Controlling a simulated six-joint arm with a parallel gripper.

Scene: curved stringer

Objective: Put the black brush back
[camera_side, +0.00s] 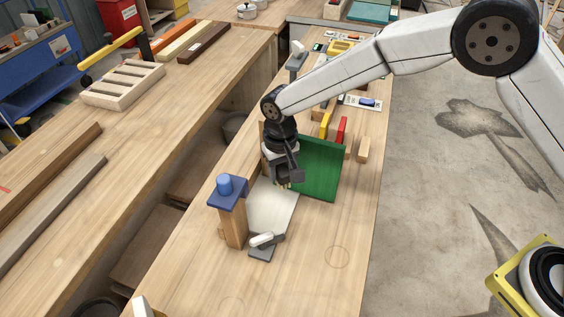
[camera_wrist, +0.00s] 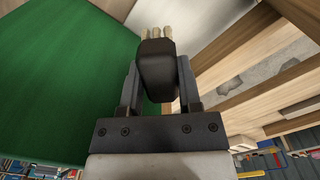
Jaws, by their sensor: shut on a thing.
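The black brush (camera_wrist: 156,62) is between my fingers in the wrist view, with pale tan tips (camera_wrist: 155,33) at its far end. My gripper (camera_wrist: 158,82) is shut on it. In the side view my gripper (camera_side: 286,182) is above the pale board (camera_side: 273,208), just left of the green panel (camera_side: 318,168). The brush is small and dark there and hard to tell from the fingers. The green panel (camera_wrist: 62,75) fills the left of the wrist view. I cannot tell whether brush and board touch.
A wooden post with a blue cap (camera_side: 226,188) stands left of the board. A grey and white tool (camera_side: 265,243) lies at the board's near end. Yellow, red and wooden blocks (camera_side: 342,130) stand behind the panel. The bench's near right is clear.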

